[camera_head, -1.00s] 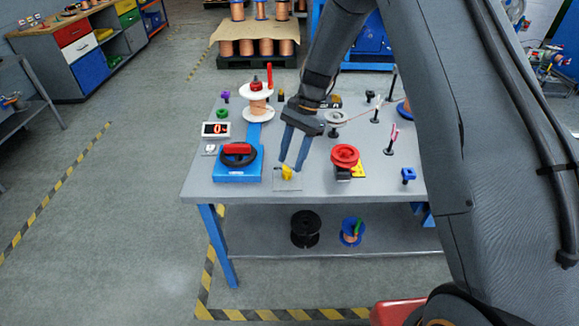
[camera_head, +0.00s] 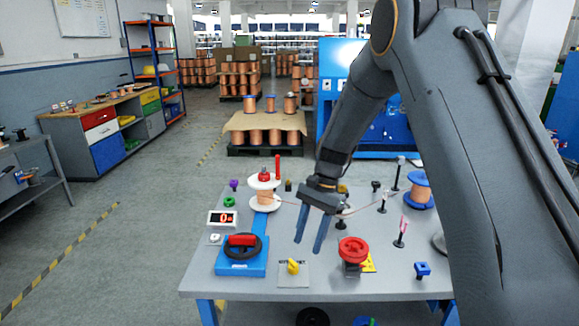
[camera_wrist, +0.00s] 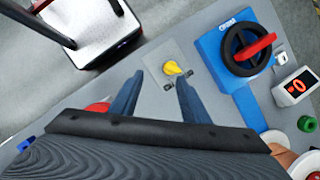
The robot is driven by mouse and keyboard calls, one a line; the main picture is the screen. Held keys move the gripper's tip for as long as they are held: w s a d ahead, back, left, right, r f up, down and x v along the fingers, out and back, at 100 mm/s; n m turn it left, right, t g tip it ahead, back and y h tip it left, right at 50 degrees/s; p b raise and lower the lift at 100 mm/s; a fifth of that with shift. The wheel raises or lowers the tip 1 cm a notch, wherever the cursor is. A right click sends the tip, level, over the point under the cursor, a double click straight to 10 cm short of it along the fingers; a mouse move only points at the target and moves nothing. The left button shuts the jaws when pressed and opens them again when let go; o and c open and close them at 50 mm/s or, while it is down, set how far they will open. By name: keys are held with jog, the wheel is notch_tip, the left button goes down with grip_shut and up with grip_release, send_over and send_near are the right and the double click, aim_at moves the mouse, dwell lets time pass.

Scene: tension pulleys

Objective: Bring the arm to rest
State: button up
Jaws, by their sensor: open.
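My gripper (camera_head: 311,235) is above the middle of the grey worktable (camera_head: 215,283), with its two blue fingers apart and nothing between them. In the wrist view the fingers (camera_wrist: 157,95) stand on either side of the view of a yellow knob (camera_wrist: 172,69) on a small grey plate. The knob also shows in the head view (camera_head: 293,266), below and left of the fingertips. My arm reaches in from the right and hides part of the table's right side.
A blue winder base with a black and red handwheel (camera_head: 242,250) is left of the gripper. A copper spool (camera_head: 265,195) stands behind it. A red pulley (camera_head: 353,250) is close on the right, with several small posts beyond. Open floor (camera_head: 110,260) lies left of the table.

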jog(key=s+d+r+n+t+h, duration=0.1)
jog(key=s+d, duration=0.3)
jog(key=s, duration=0.4)
jog(key=s+d+r+n+t+h, duration=0.1)
jog(key=s+d+n, duration=0.3)
jog(key=s, duration=0.4)
jog(key=s+d+r+n+t, duration=0.1)
jog(key=s+d+r+n, duration=0.2)
jog(key=s+d, duration=0.2)
jog(key=s, duration=0.3)
jog(key=shift+r+h, duration=0.25)
jog(key=shift+h, duration=0.15)
